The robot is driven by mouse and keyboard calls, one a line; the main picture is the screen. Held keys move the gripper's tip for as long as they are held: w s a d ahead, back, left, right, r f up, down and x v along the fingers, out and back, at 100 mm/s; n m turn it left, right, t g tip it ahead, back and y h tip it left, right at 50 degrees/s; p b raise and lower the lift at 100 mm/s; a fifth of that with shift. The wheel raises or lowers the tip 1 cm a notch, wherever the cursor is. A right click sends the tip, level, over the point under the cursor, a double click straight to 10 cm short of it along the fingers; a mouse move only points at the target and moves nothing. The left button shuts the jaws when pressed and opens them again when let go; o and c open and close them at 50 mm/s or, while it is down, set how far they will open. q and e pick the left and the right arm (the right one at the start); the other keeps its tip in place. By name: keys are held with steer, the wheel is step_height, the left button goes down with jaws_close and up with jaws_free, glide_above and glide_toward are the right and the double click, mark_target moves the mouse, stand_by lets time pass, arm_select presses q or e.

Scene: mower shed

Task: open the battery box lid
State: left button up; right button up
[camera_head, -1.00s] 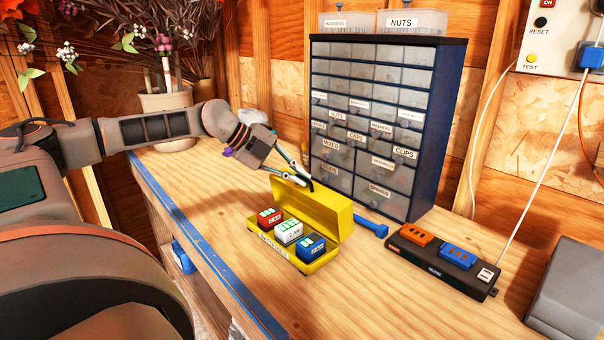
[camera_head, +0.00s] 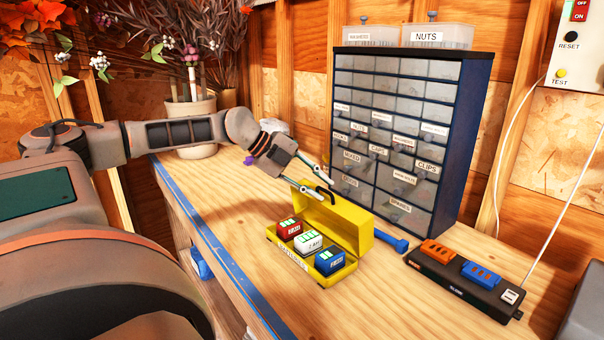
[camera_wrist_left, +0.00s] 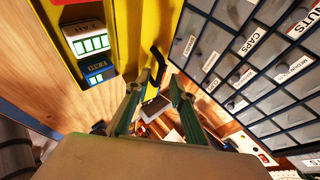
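The yellow battery box (camera_head: 288,262) stands on the bench with its lid (camera_head: 345,222) raised at the back, so the inside shows. Red, white and blue batteries sit in a row inside; the white one (camera_head: 308,242) is in the middle. The lid's black handle (camera_head: 326,196) is at its upper edge. My left gripper (camera_head: 326,187) is at that handle with its fingers spread. In the left wrist view, the open fingertips (camera_wrist_left: 157,84) are on either side of the handle's line, and the handle (camera_wrist_left: 157,62) shows just beyond them. My right gripper is not in view.
A drawer cabinet (camera_head: 400,130) stands close behind the box. A blue tool (camera_head: 391,241) lies beside the lid. A charger strip (camera_head: 462,280) is at the right, and a plant pot (camera_head: 192,115) at the back left. The bench front is clear.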

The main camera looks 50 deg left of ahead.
arm_select(q)
steer(key=v, duration=1.1)
steer(key=shift+s+a+r, duration=0.2)
steer(key=shift+s, duration=0.05)
